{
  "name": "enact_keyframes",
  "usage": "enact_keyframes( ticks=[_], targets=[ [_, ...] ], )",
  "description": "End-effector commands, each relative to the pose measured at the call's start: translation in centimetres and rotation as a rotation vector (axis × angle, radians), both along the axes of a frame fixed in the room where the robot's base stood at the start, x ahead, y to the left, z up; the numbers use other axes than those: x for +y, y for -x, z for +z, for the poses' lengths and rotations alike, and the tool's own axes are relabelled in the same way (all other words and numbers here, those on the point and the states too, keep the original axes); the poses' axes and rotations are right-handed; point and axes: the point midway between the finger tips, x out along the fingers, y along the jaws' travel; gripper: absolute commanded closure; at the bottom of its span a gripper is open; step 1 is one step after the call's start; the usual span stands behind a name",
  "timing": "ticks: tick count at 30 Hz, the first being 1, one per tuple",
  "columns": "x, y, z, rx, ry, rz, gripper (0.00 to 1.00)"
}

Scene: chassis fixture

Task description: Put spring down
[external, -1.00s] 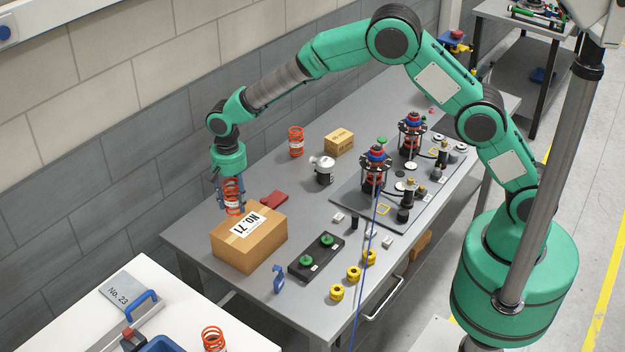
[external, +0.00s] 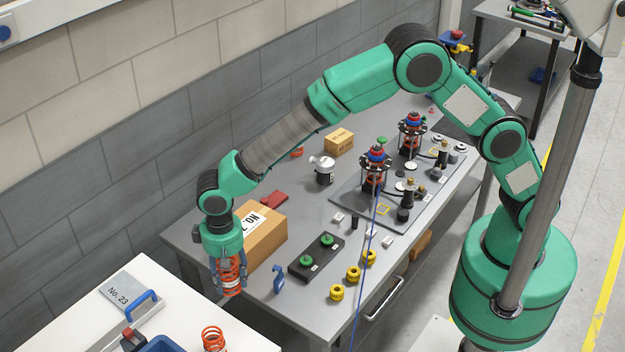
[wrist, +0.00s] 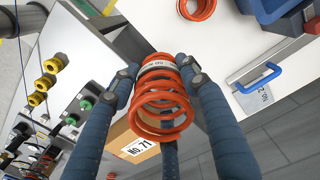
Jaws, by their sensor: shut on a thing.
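My gripper (external: 230,280) is shut on an orange-red coil spring (external: 232,272) with a pale label band near one end. In the wrist view the spring (wrist: 161,100) sits between the blue fingers. In the external view it hangs upright near the front left end of the grey table (external: 180,236), in front of the cardboard box marked No. 71 (external: 265,245). I cannot tell its exact height. A second orange spring (external: 213,338) stands on the white worktop (external: 180,305) at lower left; it also shows in the wrist view (wrist: 198,8). Another spring (external: 297,152) is mostly hidden behind my arm.
A black block with green knobs (external: 316,256), a blue clamp (external: 279,280) and yellow rings (external: 337,292) lie right of the box. A blue bin (external: 165,345) and blue handle (external: 141,301) occupy the white worktop. A gap separates the two surfaces.

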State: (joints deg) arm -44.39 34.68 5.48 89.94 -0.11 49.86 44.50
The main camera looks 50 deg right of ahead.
Motion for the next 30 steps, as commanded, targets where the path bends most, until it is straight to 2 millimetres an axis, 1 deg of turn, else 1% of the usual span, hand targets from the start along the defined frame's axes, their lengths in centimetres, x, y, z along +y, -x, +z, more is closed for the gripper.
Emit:
enact_keyframes(
  ticks=[1, 12, 15, 18, 21, 30],
  targets=[
    [0.1, 0.2, -0.8, 0.002, 0.002, 0.005, 0.97],
    [0.0, 0.1, -8.3, 0.002, 0.002, 0.001, 0.97],
    [0.0, 0.1, -9.9, 0.002, 0.002, 0.001, 0.97],
    [0.1, 0.0, -11.0, 0.000, 0.000, 0.001, 0.97],
    [0.1, 0.0, -11.5, -0.001, -0.001, 0.001, 0.97],
    [0.1, 0.0, -11.7, -0.001, -0.001, 0.001, 0.97]
  ],
)
